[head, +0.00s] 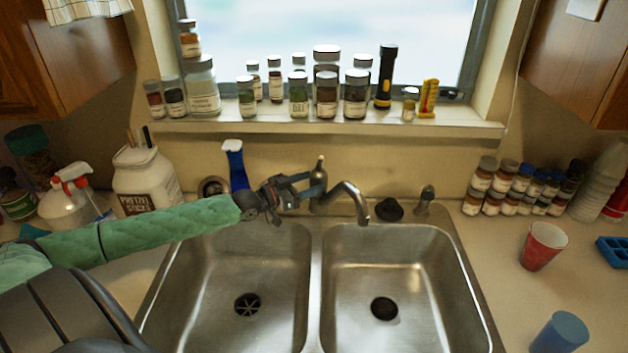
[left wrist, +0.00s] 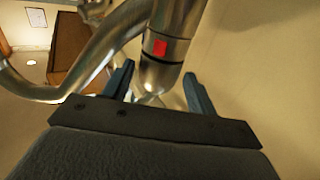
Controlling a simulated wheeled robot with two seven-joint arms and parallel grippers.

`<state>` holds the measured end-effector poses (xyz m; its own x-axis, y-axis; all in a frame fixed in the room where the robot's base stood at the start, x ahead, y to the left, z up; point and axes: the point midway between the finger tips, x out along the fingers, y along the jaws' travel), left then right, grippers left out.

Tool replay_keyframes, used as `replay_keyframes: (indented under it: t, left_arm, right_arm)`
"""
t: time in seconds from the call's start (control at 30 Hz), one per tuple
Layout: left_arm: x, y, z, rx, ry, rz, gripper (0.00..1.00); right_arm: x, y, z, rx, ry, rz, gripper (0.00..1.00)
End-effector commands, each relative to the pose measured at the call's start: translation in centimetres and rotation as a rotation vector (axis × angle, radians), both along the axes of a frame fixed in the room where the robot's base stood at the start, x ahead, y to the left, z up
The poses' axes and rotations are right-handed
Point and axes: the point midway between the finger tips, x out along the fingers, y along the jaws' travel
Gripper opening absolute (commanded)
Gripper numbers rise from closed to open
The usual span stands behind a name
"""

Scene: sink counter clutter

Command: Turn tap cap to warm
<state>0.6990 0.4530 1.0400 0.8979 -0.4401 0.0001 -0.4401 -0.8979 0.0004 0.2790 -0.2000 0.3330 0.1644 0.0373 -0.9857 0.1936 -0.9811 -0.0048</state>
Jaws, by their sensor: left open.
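The metal tap (head: 352,196) stands behind the divider of the double sink, its curved spout reaching forward and right. Its upright cap (head: 320,170) rises at the back, partly hidden by my gripper. My left gripper (head: 312,186) is open at the tap, its arm coming in from the left. In the left wrist view the tap body (left wrist: 165,70) with a red square mark (left wrist: 159,48) lies between the two fingers of the gripper (left wrist: 160,90). I see no clear contact on either finger. The right gripper is not in view.
The sink has a left basin (head: 225,275) and a right basin (head: 400,280), both empty. A black stopper (head: 389,210) lies right of the tap. Jars line the window sill (head: 330,127). A red cup (head: 543,246) stands on the right counter.

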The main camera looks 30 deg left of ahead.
Motion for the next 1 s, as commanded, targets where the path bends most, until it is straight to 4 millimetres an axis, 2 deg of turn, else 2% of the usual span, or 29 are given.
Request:
replay_keyframes:
  t: [0.3,0.7,0.87,1.0]
  left_arm:
    - [1.5,-0.8,0.1,0.0,0.0,-0.001,0.57]
    - [1.7,-0.9,0.0,0.0,0.0,-0.001,0.57]
    - [1.7,-0.9,0.0,0.0,0.0,-0.001,0.28]
    - [1.8,-0.9,0.0,0.001,0.0,-0.001,0.25]
  right_arm:
    - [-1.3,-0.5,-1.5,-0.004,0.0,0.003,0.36]
    - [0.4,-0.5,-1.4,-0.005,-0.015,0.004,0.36]
    - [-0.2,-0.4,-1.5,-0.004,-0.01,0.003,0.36]
    - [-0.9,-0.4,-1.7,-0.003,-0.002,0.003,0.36]
